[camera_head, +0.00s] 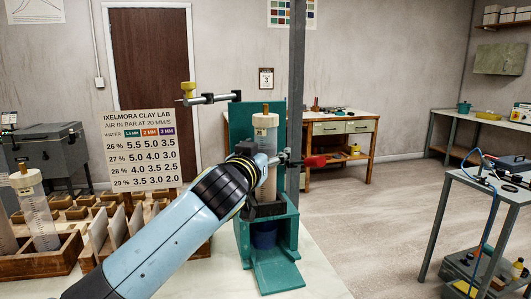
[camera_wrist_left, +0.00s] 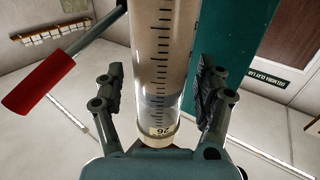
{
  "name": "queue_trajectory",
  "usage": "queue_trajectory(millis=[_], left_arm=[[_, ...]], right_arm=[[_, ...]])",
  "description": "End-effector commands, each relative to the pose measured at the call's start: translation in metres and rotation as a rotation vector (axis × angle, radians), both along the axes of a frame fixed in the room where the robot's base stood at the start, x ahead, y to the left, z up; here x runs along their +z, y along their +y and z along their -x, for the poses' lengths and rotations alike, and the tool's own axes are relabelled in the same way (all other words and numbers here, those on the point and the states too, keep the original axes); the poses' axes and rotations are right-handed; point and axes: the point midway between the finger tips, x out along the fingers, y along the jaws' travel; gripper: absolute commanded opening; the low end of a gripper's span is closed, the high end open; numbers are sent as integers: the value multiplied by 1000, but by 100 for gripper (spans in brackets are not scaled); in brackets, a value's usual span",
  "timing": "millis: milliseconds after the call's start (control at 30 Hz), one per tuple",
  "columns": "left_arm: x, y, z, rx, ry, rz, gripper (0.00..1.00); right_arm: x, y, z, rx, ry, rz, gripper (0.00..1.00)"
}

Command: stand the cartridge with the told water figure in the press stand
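A clear, graduated cartridge (camera_head: 267,150) filled with grey-brown clay stands upright in the green press stand (camera_head: 275,268). Its label shows 26 in the left wrist view (camera_wrist_left: 161,60). My left gripper (camera_wrist_left: 158,100) is open, its two fingers either side of the cartridge with gaps visible. In the head view my left arm and gripper (camera_head: 255,165) cover part of the cartridge. Its lower end is hidden. Another clear cartridge (camera_head: 38,215) with a white cap stands in the wooden rack (camera_head: 40,265) at the left. My right gripper is not in view.
A red-handled clamp (camera_head: 315,161) juts out right of the cartridge, and also shows in the left wrist view (camera_wrist_left: 38,82). A grey post (camera_head: 297,60) rises beside the stand. A sign (camera_head: 142,150) lists water figures 26% to 29%. Wooden boards stand at left.

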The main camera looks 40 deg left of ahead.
Motion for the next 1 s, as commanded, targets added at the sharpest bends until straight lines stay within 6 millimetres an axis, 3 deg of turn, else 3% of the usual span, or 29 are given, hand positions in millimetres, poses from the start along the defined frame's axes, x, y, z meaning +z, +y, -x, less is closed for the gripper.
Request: queue_trajectory(millis=[267, 700, 1000], left_arm=[[-3, -3, 10, 0, 5, 1, 72], [-2, -27, 97, 0, 3, 2, 72], [0, -33, 116, 0, 0, 1, 72]], right_arm=[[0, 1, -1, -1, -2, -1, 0], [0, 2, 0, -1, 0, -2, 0], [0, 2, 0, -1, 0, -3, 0]])
